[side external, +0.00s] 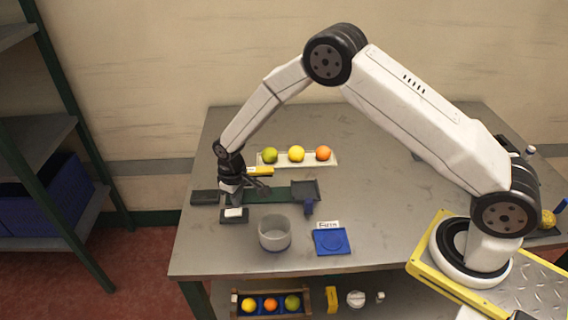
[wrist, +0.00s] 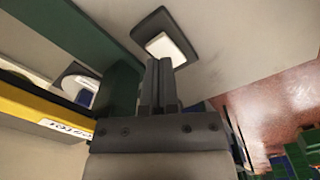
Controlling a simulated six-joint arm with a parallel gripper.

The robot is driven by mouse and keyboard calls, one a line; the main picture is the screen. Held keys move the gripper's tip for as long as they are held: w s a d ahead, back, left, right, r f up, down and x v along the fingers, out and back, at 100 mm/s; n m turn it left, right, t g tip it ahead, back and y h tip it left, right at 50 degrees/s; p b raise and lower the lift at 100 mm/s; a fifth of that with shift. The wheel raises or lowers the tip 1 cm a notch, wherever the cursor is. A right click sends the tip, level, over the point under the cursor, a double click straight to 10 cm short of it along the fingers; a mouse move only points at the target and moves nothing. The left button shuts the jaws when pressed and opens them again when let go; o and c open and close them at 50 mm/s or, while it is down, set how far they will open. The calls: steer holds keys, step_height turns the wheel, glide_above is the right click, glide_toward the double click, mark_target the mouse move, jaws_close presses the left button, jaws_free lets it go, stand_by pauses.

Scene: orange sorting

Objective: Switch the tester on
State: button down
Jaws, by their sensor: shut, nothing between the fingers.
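A white switch button (side external: 233,212) sits on a small dark base (side external: 242,218) at the left front of the table. In the wrist view the white button (wrist: 172,47) on its dark plate (wrist: 150,22) lies just beyond my fingertips. My gripper (side external: 231,194) points down over the button, fingers together and empty. In the wrist view my gripper (wrist: 160,64) reaches up to the button's near edge; I cannot tell whether it touches. The tester's yellow part (side external: 259,171) is just behind my gripper, and shows with partly legible lettering in the wrist view (wrist: 38,112).
A dark green strip (side external: 278,193) runs beside the switch to a dark tray (side external: 305,188). A white rack (side external: 332,163) holds green, yellow and orange fruit behind. A grey round bowl (side external: 274,234) and a blue pad (side external: 332,241) are at the front. The table's right middle is clear.

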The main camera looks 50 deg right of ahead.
mark_target(238, 210)
steer(key=shift+f, duration=1.3)
stand_by(1.1)
steer(key=shift+r, duration=3.55)
steer(key=shift+s+d+r, duration=0.1)
steer(key=shift+r, duration=0.15)
steer(key=s+d+r+m+t, duration=0.1)
steer(key=s+d+r, duration=0.2)
steer(key=s, duration=0.4)
steer(key=s+d+r+m, duration=0.1)
steer(key=s+d+r, duration=0.2)
steer(key=s, duration=0.5)
steer(key=s+d+r+m+t, duration=0.1)
steer(key=s+d+r, duration=0.1)
steer(key=s+r, duration=0.3)
steer(key=s, duration=0.2)
steer(key=shift+s+d+t, duration=0.3)
steer(key=shift+d, duration=0.1)
